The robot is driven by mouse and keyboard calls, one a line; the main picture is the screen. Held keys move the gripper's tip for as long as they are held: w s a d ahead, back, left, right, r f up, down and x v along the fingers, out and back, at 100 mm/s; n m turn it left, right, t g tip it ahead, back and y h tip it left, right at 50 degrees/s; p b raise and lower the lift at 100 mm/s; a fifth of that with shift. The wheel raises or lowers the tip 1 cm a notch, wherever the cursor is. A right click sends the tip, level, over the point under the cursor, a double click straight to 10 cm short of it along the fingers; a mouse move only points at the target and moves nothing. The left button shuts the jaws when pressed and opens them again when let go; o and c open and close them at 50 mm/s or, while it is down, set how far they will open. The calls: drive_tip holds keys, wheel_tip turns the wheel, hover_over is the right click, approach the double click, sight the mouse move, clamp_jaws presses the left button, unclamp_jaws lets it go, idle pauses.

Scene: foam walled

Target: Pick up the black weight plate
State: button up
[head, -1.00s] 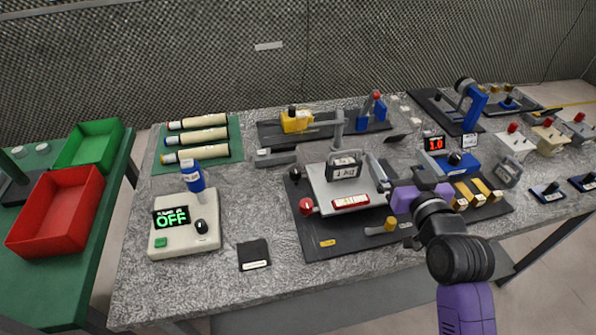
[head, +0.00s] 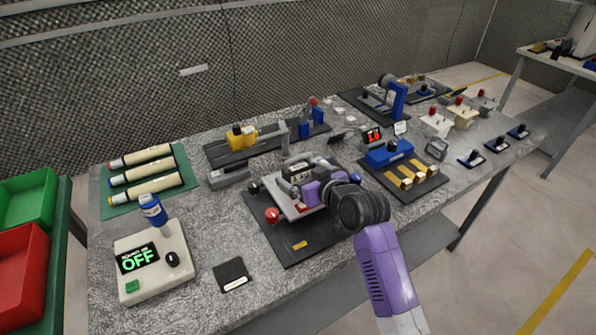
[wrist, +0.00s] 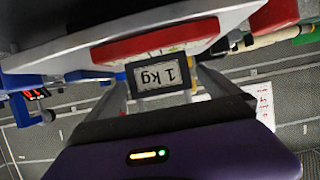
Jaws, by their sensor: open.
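The black weight plate (head: 298,171) has a pale "1 kg" label and stands on the light grey platform (head: 283,198) of a device on a dark board. My purple gripper (head: 304,190) is low over the platform, just in front of the plate. In the wrist view the plate's label (wrist: 161,75) appears upside down between my two grey fingers (wrist: 163,92). The fingers are apart, one on each side of the label. I cannot tell whether they touch the plate. My gripper partly hides the platform's front and the red display there.
A red knob (head: 272,215) sits at the platform's left front. A grey post (head: 284,138) rises behind the plate. A blue device (head: 388,152) with brass blocks is to the right. A controller reading OFF (head: 150,262) and a black square pad (head: 233,274) lie left.

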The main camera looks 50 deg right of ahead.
drive_tip(key=shift+x, duration=1.2)
drive_tip(key=c, duration=2)
drive_tip(key=shift+r, duration=0.3)
